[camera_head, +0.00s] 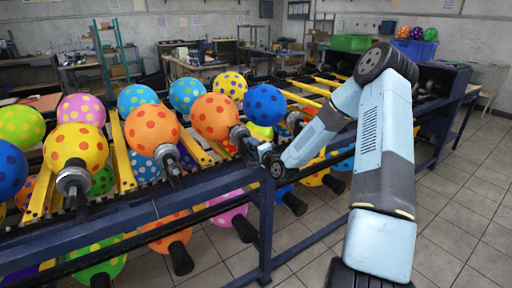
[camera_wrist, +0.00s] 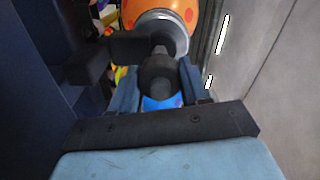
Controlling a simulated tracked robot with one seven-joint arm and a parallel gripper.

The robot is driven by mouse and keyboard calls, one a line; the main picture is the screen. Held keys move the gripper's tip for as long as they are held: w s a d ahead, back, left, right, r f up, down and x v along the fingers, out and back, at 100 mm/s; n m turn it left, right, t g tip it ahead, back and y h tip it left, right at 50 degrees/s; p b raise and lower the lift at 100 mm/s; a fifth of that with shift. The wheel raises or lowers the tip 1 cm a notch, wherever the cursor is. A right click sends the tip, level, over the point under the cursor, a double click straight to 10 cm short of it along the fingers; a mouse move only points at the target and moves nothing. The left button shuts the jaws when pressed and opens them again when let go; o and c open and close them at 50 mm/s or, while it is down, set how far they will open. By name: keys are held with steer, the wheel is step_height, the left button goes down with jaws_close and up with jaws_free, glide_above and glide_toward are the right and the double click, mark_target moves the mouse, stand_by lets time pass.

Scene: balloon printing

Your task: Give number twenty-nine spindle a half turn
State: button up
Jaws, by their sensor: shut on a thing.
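My gripper (camera_head: 262,154) is at the front rail of the balloon rack, at the end of a dark spindle (camera_head: 240,135). In the wrist view the two fingers of my gripper (camera_wrist: 158,88) stand on either side of the spindle's round black end (camera_wrist: 158,76) and are shut on it. Beyond it are a pale metal collar (camera_wrist: 170,34) and an orange balloon with darker dots (camera_wrist: 165,12). This looks like the orange dotted balloon (camera_head: 214,116) in the head view. No number is readable on any spindle, so I cannot confirm that this is twenty-nine.
Neighbouring spindles carry a yellow dotted balloon (camera_head: 76,146) and an orange one (camera_head: 152,127) to the left. More balloons hang below the dark blue rail (camera_head: 130,215). Tiled floor (camera_head: 455,215) lies open at the right. Green and blue crates stand behind.

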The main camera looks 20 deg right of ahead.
steer(key=shift+w+d, duration=0.15)
steer(key=shift+d, duration=0.4)
steer(key=o, duration=0.7)
steer(key=shift+f, duration=0.1)
steer(key=o, duration=0.3)
steer(key=shift+a, duration=0.25)
steer(key=shift+o, duration=0.2)
steer(key=v, duration=1.4)
